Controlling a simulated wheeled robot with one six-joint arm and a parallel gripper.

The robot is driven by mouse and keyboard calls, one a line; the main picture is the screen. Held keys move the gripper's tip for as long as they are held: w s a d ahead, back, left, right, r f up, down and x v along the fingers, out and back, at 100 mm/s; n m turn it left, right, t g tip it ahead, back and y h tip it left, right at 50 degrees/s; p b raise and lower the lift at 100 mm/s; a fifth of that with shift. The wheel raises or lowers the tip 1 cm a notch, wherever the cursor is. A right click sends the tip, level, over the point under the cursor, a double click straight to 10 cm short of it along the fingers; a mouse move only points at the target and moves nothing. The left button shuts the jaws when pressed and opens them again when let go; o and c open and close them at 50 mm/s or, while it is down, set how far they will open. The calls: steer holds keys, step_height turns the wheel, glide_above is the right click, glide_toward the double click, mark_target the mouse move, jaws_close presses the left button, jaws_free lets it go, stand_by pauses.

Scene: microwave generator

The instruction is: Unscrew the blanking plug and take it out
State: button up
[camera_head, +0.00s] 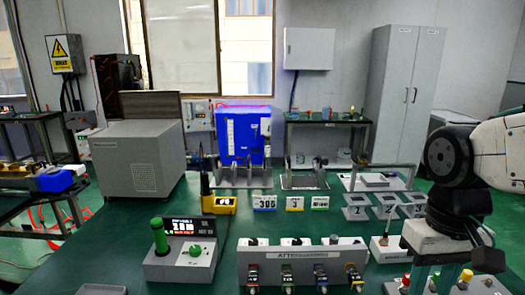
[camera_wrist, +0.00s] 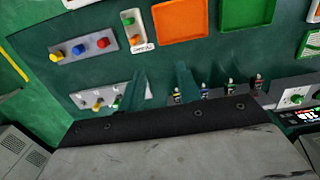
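I cannot make out the blanking plug for certain in either view. A grey fixture with a long horizontal bar (camera_head: 375,182) stands on the green bench, back right of centre. Another grey fixture (camera_head: 304,181) stands left of it; their small fittings are too small to tell apart. My gripper (camera_head: 434,278) points down at the right of the bench, apart from both fixtures. In the wrist view my gripper (camera_wrist: 160,85) shows two greenish fingers spread apart with nothing between them, above the bench.
The attenuator box (camera_head: 302,250) with several coloured connectors stands at front centre. A grey box with a green handle and display (camera_head: 181,250) stands left of it. Small numbered plates (camera_head: 385,206) lie near my arm. Coloured knobs (camera_wrist: 80,47) sit on a panel below my gripper.

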steer(key=w+a+f+g, duration=0.1)
steer(key=w+f, duration=0.2)
steer(key=w, duration=1)
steer(key=t, duration=0.1)
glide_above(334, 237)
steer(key=f, duration=0.8)
steer(key=shift+s+d+f, duration=0.1)
steer(key=shift+s+f, duration=0.2)
steer(key=shift+s, duration=0.1)
steer(key=shift+w+r+t, duration=0.2)
steer(key=shift+w+t, duration=0.15)
steer(key=shift+t, duration=0.05)
steer(key=shift+f, duration=0.1)
steer(key=shift+f, duration=4.45)
jaws_close()
